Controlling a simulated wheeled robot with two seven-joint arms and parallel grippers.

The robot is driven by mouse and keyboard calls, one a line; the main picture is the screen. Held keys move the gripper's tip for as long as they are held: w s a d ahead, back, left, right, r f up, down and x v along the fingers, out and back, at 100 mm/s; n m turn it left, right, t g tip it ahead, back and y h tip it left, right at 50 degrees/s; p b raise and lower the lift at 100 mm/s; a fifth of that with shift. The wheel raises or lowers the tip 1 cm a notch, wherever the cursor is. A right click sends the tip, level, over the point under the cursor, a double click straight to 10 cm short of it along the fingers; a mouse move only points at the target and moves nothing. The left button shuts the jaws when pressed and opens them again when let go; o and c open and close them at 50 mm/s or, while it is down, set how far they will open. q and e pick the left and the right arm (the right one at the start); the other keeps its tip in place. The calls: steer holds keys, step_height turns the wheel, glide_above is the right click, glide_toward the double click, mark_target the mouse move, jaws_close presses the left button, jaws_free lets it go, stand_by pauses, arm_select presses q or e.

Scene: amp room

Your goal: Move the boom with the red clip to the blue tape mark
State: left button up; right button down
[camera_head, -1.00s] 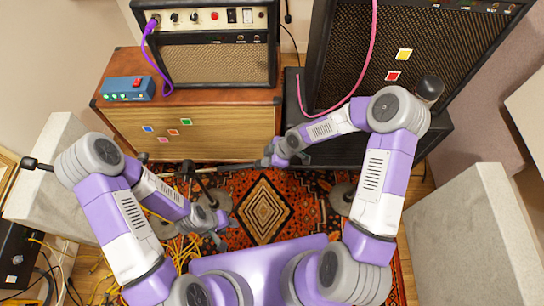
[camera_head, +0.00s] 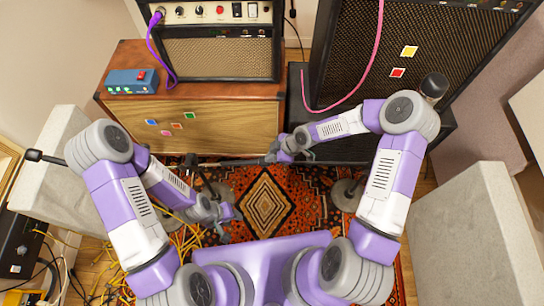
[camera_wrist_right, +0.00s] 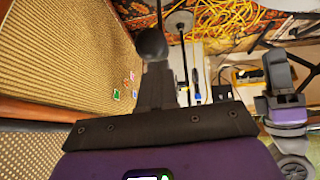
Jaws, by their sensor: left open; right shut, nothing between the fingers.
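A thin dark boom (camera_head: 236,162) runs almost level in front of the wooden cabinet in the head view. My right gripper (camera_head: 278,157) is shut and empty at its right end; whether it touches the boom I cannot tell. A dark rounded tip (camera_wrist_right: 151,45) shows ahead of the gripper in the right wrist view. No red clip can be made out. A blue tape mark (camera_head: 151,122) is on the cabinet front, left of pink, orange and green marks. My left gripper (camera_head: 230,221) is open and lower, over the rug.
The wooden cabinet (camera_head: 240,130) carries an amp and a blue box (camera_head: 132,81). A large speaker (camera_head: 395,50) bears yellow and red marks. Another microphone (camera_head: 33,155) is at far left. Round stand bases (camera_head: 345,194) rest on the rug. Yellow cables (camera_head: 185,240) lie left.

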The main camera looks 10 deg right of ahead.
steer(key=p+v, duration=0.5)
steer(key=v, duration=0.7)
steer(key=shift+s, duration=0.2)
steer(key=shift+a+r, duration=0.1)
steer(key=shift+r, duration=0.05)
steer(key=s+a+f+m+g, duration=0.1)
steer(key=s+a+f+m, duration=0.5)
steer(key=s+m, duration=0.2)
steer(key=s+d+f+m+h, duration=0.2)
steer(key=s+f+m, duration=0.3)
steer(key=s+m, duration=0.3)
steer(key=d+m, duration=0.1)
steer(key=m, duration=0.1)
steer(key=shift+m, duration=0.3)
steer(key=shift+s+f, duration=0.1)
